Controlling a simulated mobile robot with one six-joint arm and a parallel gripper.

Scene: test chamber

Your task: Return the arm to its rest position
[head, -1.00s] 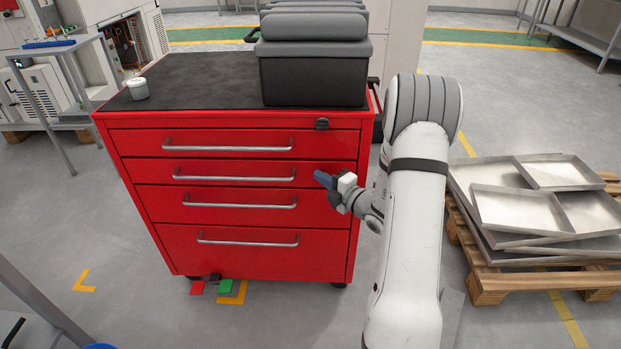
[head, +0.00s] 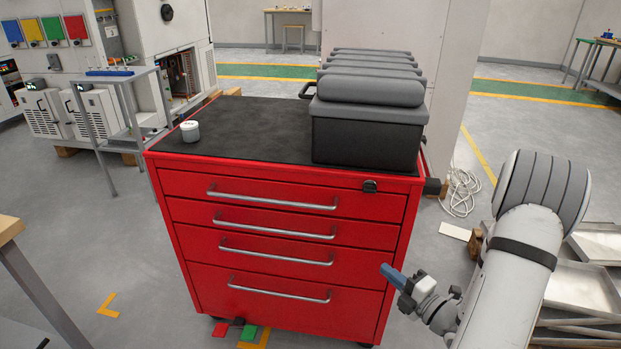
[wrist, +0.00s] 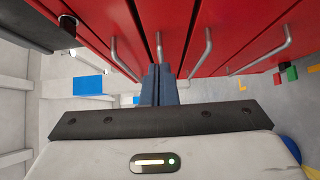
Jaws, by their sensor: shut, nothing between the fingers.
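My gripper (head: 391,275) is in front of the lower right part of the red drawer cabinet (head: 285,262) in the head view. Its blue fingers are together with nothing between them. My arm is bent and reaches in from the lower right. In the wrist view, the shut fingers (wrist: 159,84) point toward the cabinet's drawer fronts and handles (wrist: 200,52). Whether the fingertips touch the cabinet cannot be told. All the drawers look shut.
A dark grey case (head: 367,140) and a small white jar (head: 190,131) stand on the cabinet's black top. Metal trays (head: 580,295) lie at the right behind my arm. A white cable (head: 460,192) lies on the floor. A table edge (head: 12,230) is at the left.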

